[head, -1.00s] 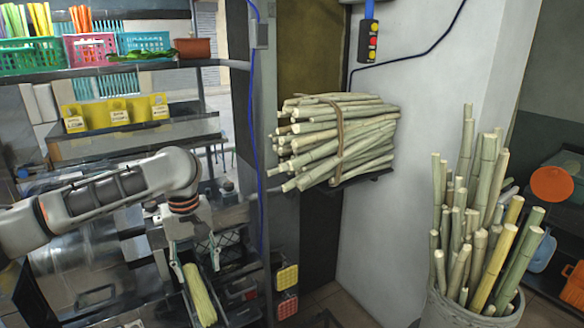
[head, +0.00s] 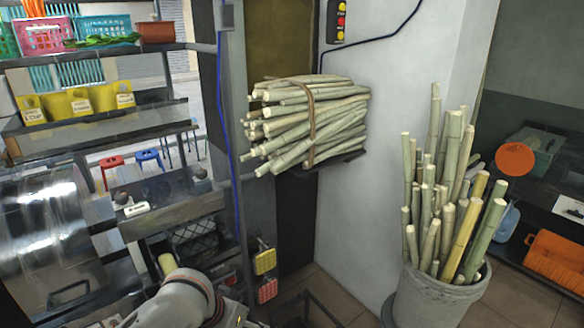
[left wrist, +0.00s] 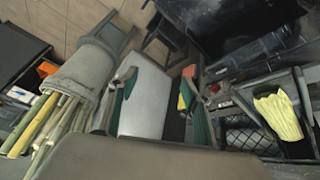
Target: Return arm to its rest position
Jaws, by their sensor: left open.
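My left arm (head: 180,300) shows at the bottom edge of the head view, left of centre. Its fingers are not clearly seen there. In the left wrist view my left gripper (left wrist: 160,98) is open, with its two green-and-grey fingers apart. I see nothing held between them. A pale yellow-green ridged piece (left wrist: 280,117) lies in a dark tray to the right of the fingers, apart from them. In the head view only a small part of that piece (head: 167,264) shows beside my arm. My right gripper is in neither view.
A grey bin (head: 440,300) of upright canes stands at the right. A tied cane bundle (head: 315,120) rests on a wall shelf (head: 340,168). A metal drum (head: 45,235) is at the left. Yellow and red box-like items (head: 265,262) hang near the post. Some tiled floor is clear before the bin.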

